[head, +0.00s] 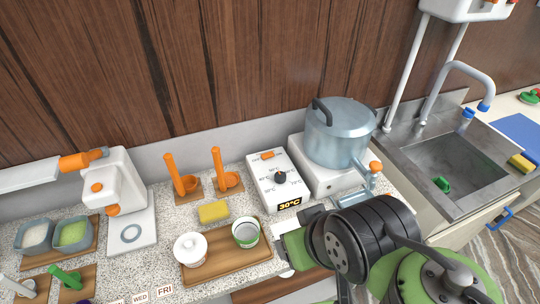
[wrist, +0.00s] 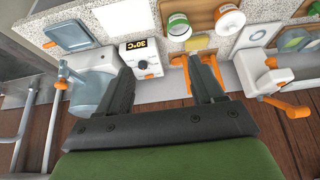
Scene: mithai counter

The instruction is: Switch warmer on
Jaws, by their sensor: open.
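The warmer, a white box (head: 273,186) on the counter, has a black knob (head: 279,178), an orange part (head: 267,155) at its back and a display (head: 289,204) reading 30°C. In the wrist view, the box (wrist: 134,55) appears upside down, with its display (wrist: 139,44) lit and its knob (wrist: 143,65) just beyond the left finger. My gripper (wrist: 160,78) is open and empty, its two dark fingers spread apart. In the head view my arm reaches in from the lower right, in front of the box; the fingertips are hard to make out there.
A large lidded pot (head: 337,135) stands on a white unit (head: 323,178) right of the warmer. A wooden tray (head: 226,262) with two tubs lies in front, left of my arm. Orange tools, a yellow sponge (head: 213,212) and a white machine (head: 124,183) are farther left. A sink (head: 450,160) is at right.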

